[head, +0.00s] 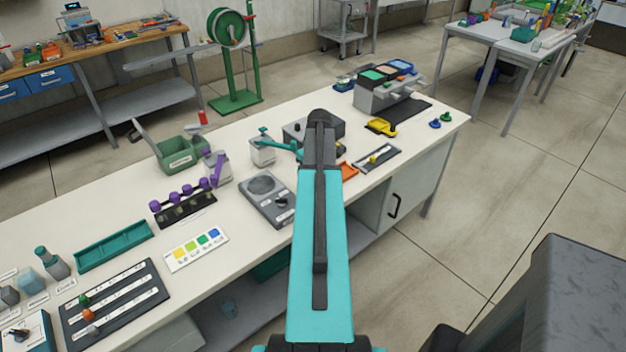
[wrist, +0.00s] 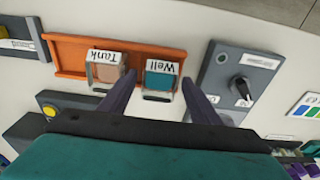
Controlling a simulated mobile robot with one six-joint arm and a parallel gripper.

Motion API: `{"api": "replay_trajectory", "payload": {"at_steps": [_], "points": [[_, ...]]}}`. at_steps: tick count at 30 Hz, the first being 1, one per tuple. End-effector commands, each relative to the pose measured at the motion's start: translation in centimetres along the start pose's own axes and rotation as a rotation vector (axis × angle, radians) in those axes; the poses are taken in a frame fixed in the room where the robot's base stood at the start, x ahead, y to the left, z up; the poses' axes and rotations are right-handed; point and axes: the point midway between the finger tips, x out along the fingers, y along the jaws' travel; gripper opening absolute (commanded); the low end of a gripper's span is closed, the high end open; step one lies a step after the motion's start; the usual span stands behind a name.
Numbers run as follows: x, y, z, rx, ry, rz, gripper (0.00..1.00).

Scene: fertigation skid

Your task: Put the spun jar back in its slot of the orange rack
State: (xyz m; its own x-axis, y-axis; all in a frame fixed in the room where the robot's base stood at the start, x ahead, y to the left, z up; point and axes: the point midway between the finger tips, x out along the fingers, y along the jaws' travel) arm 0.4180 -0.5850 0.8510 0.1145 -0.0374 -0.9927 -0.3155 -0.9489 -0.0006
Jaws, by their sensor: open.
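The orange rack (wrist: 72,57) lies across the upper middle of the wrist view. Two square jars are at it: one with a peach top labelled Tank (wrist: 105,70) and one with a teal top labelled Well (wrist: 161,80). Their labels appear upside down. My gripper (wrist: 158,84) is open, with one dark finger on each side of the Well jar; I cannot tell whether they touch it. How deep each jar sits is not clear. In the head view only an orange corner of the rack (head: 349,170) shows; my arm hides the rest and the gripper.
A grey device with a black knob (wrist: 222,70) stands right of the rack in the wrist view. A dark box with a yellow button (wrist: 49,110) is at lower left. The white bench holds a teal tray (head: 115,246), purple-topped items and a green box (head: 180,155).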

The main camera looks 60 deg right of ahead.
Motion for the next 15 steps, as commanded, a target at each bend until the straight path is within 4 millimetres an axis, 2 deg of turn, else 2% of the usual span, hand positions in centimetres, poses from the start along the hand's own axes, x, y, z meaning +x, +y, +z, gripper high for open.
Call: {"api": "replay_trajectory", "payload": {"at_steps": [15], "points": [[-4.8, 0.0, 0.0, 0.000, 0.002, 0.001, 0.57]]}}
